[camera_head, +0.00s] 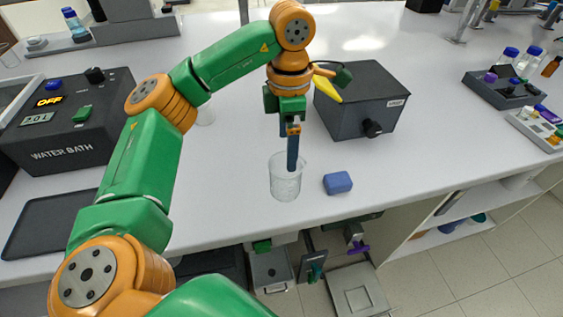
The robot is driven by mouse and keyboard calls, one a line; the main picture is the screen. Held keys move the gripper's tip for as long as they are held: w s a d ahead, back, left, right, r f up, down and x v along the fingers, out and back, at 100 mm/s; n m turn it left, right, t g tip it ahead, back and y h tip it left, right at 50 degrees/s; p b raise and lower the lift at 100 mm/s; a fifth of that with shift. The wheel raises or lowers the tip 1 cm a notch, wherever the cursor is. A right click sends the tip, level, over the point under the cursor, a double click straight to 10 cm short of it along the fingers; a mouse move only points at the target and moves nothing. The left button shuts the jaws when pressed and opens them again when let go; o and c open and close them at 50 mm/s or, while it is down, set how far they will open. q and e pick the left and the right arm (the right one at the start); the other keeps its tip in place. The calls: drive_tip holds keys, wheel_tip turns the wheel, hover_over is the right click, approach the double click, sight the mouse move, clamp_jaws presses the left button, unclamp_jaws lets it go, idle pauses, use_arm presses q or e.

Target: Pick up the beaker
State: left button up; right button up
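The clear glass beaker (284,184) stands upright on the white bench near its front edge. My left gripper (292,168) points straight down at the beaker, and its fingertip end overlaps the beaker's rim in the picture. I cannot tell whether a finger is inside the beaker or beside it. The fingers line up in this view, so their opening is hidden. My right gripper is not in view.
A blue block (338,183) lies just right of the beaker. A dark grey box (362,100) with a black knob stands behind it. A black water bath (70,125) stands at the left. The bench's front edge (250,237) is close to the beaker.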

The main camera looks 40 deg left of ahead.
sight(285, 166)
use_arm(q)
drive_tip(key=f, duration=0.2)
drive_tip(key=f+p, duration=0.1)
drive_tip(key=s+f, duration=0.1)
drive_tip(key=f, duration=0.1)
drive_tip(key=shift+d+f+p, duration=0.15)
drive_tip(key=shift+f+p, duration=0.15)
drive_tip(key=shift+p, duration=0.1)
drive_tip(key=shift+w+f, duration=0.1)
drive_tip(key=shift+f, duration=0.25)
drive_tip(key=c, duration=1.1)
drive_tip(key=shift+c, duration=0.2)
drive_tip(key=shift+r, duration=0.1)
